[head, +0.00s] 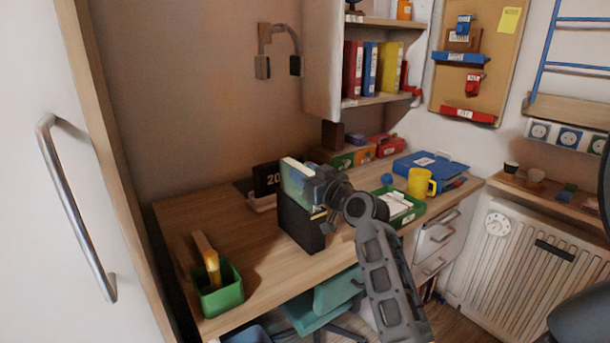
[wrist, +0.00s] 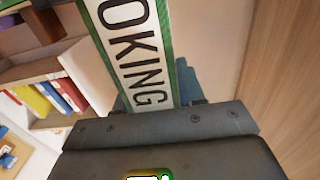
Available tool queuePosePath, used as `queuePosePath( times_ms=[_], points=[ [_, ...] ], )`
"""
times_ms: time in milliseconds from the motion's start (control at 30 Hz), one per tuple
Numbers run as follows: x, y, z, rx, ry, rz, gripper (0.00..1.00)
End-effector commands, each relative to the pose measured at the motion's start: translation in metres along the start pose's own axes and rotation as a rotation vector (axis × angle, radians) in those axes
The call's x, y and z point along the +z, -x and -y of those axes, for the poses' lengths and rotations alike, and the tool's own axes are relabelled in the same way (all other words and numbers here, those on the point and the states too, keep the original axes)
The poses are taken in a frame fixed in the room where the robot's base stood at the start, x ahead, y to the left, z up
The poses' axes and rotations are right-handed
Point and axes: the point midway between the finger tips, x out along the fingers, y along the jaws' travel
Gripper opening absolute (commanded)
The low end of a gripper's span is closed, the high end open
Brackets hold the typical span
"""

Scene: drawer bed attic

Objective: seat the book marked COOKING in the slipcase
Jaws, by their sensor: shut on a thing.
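The COOKING book (head: 296,180) has a green and pale cover and stands upright at the slipcase's top. In the wrist view its white spine (wrist: 137,50) runs up the picture with the letters OKING readable. The dark slipcase (head: 299,228) stands on the desk with its opening facing up. The book's lower end meets the slipcase's top in the head view; how far it is inside I cannot tell. My gripper (head: 318,187) is shut on the book from the right side. Its fingers partly hide the book and the slipcase's top edge.
A green bin (head: 220,292) stands at the desk's left front. A black calendar (head: 266,179) is behind the slipcase. The desk between bin and slipcase is clear.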

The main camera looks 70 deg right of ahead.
Motion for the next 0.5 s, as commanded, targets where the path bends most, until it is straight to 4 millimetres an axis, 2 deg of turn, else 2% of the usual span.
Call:
queuePosePath(
  times_ms=[33,67,300,500],
  points=[
    [0.0011,-0.0001,0.0000,0.000,0.001,-0.003,0.00],
    [0.0012,0.0000,0.0000,0.000,0.000,0.000,0.41],
    [0.0009,0.0000,0.0000,0.000,0.000,0.000,0.64],
    [0.0008,0.0000,0.0001,0.000,0.000,0.000,0.64]
  ],
)
